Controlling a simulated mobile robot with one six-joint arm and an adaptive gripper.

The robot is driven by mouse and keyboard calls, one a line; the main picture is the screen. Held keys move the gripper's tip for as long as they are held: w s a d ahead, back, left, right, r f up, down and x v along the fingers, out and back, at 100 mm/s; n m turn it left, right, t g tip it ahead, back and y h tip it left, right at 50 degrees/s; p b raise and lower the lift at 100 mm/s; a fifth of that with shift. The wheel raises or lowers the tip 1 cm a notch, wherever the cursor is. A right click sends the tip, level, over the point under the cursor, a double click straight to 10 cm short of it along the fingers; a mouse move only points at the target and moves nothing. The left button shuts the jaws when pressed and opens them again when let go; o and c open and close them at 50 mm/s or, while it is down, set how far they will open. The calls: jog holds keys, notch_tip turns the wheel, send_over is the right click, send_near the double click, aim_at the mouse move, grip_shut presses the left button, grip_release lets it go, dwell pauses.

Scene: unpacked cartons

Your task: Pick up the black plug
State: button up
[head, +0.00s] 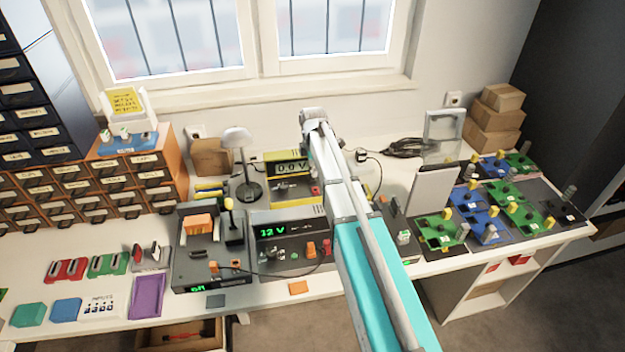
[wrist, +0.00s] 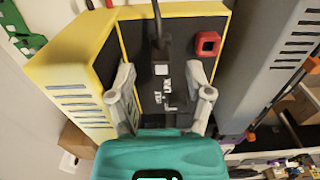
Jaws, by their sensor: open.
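Whether the fingers touch the meter is hard to tell. In the head view the yellow meter (head: 281,196) stands behind the 12 V unit, partly covered by my arm; my gripper and the plug cannot be made out there.
In the head view, the 12 V supply (head: 275,232), a desk lamp (head: 240,140) and a grey upright panel (head: 432,190) crowd the bench.

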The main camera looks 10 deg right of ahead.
aim_at(312, 178)
jog(key=shift+a+f+b, duration=0.1)
jog(key=shift+f+b, duration=1.05)
jog(key=shift+f, duration=0.35)
grip_shut()
jog(key=shift+r, duration=0.2)
notch_tip(312, 178, up, 3)
jog(key=p, duration=0.3)
jog(key=shift+f, duration=0.1)
jog(key=s+r+p, duration=1)
jog(key=s, duration=0.4)
jog(key=shift+s, duration=0.2)
